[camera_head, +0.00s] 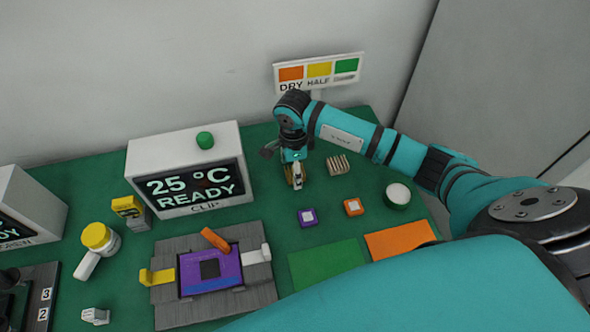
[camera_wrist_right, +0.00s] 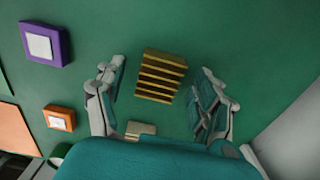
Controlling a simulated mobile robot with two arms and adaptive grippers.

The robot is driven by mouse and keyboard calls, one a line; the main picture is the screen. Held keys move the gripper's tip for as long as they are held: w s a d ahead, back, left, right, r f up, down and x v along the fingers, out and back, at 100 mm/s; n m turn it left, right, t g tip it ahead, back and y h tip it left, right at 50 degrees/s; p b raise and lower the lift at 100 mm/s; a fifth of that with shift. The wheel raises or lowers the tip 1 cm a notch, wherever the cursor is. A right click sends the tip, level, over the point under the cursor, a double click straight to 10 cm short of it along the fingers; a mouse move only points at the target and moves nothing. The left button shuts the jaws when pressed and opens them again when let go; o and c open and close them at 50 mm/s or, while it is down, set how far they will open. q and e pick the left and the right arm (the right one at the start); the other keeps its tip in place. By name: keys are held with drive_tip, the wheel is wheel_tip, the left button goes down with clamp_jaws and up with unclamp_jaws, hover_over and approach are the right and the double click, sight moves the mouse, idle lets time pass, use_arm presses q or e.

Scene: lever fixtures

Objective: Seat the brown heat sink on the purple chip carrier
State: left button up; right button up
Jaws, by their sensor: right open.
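The brown finned heat sink (camera_wrist_right: 161,75) lies on the green table. In the right wrist view it sits between and slightly beyond the spread fingers of my right gripper (camera_wrist_right: 157,95), with space on both sides. In the head view my right gripper (camera_head: 288,162) points down over the heat sink (camera_head: 298,183) and partly hides it. The gripper is open and empty. The purple chip carrier (camera_head: 226,271) lies in a grey fixture at the lower left, with a dark square at its middle. A yellow lever, a white lever and an orange lever stand around it. My left gripper is not in view.
A paler finned block (camera_head: 338,164) lies right of the gripper and is partly hidden in the wrist view. Small purple (camera_head: 308,217) and orange (camera_head: 353,207) blocks lie in front. The white "25 °C READY" box (camera_head: 190,168) stands left. Green and orange mats lie in front.

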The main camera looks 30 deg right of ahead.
drive_tip(key=shift+f, duration=0.4)
drive_tip(key=shift+c, duration=0.4)
drive_tip(key=c, duration=1.2)
drive_tip(key=shift+r, duration=0.15)
